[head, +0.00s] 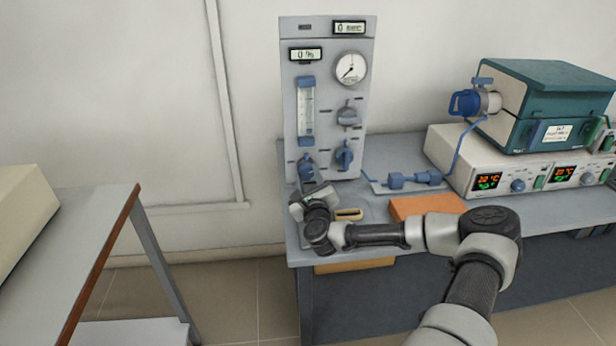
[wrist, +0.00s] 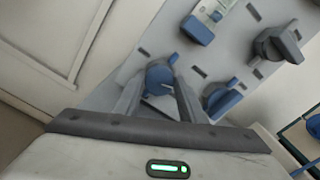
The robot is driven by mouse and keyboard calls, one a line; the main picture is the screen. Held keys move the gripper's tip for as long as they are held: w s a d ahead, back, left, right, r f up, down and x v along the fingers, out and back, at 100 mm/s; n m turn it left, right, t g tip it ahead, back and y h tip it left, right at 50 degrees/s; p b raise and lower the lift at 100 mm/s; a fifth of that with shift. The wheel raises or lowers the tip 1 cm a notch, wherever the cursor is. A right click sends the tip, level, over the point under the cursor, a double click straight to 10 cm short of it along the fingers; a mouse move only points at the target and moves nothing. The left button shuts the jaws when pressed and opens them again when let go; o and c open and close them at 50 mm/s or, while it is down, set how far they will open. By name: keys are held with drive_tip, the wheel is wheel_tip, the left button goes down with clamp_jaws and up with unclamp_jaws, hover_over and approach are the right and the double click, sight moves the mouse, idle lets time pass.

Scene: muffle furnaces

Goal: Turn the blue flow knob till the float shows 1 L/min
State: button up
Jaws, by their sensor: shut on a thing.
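The grey gas panel (head: 325,135) stands upright on the bench against the wall. The flow tube (head: 306,108), with blue end caps, is on its left side; I cannot make out the float or its level. Below the tube is the blue flow knob (head: 306,166), which also shows in the wrist view (wrist: 159,76). My gripper (head: 310,181) reaches up to this knob from the front. In the wrist view its two fingers (wrist: 160,82) are closed on the knob's sides. The gripper hides the lower part of the knob in the head view.
Another blue-handled valve (head: 344,155) sits close to the right, with a grey-and-blue knob (head: 348,116) and a round gauge (head: 351,68) above. A brick-coloured block (head: 427,206) lies on the bench near my arm. A teal furnace (head: 555,100) stands at right.

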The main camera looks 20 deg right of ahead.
drive_tip(key=shift+n, duration=1.2)
drive_tip(key=shift+f, duration=0.1)
drive_tip(key=o, duration=1)
drive_tip(key=shift+o, duration=0.2)
drive_tip(key=shift+s, duration=0.1)
drive_tip(key=p+v, duration=0.1)
drive_tip(key=v, duration=1.6)
drive_tip(key=shift+s+a+p, duration=0.1)
drive_tip(key=shift+s+p, duration=0.05)
drive_tip(key=shift+p, duration=0.15)
